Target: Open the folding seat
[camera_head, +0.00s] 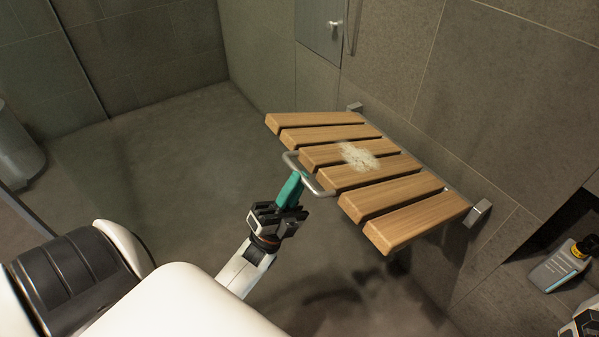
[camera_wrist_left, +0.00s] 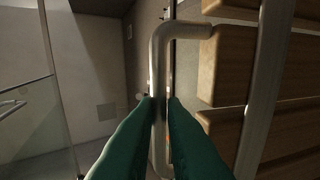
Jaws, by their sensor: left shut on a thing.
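The folding seat (camera_head: 322,133) is a row of wooden slats on metal brackets on the tiled wall. It stands out from the wall, roughly level, with a pale patch on its middle slats. A bent metal handle (camera_head: 318,185) sticks out from its front edge; the handle also shows in the left wrist view (camera_wrist_left: 160,75). My left gripper (camera_head: 290,189) has green fingers, shut on the handle. In the left wrist view the fingers (camera_wrist_left: 160,105) lie on both sides of the bar, with the slats (camera_wrist_left: 225,65) to the right.
A grey wall panel (camera_head: 322,28) is behind the seat. The floor left of the seat is clear.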

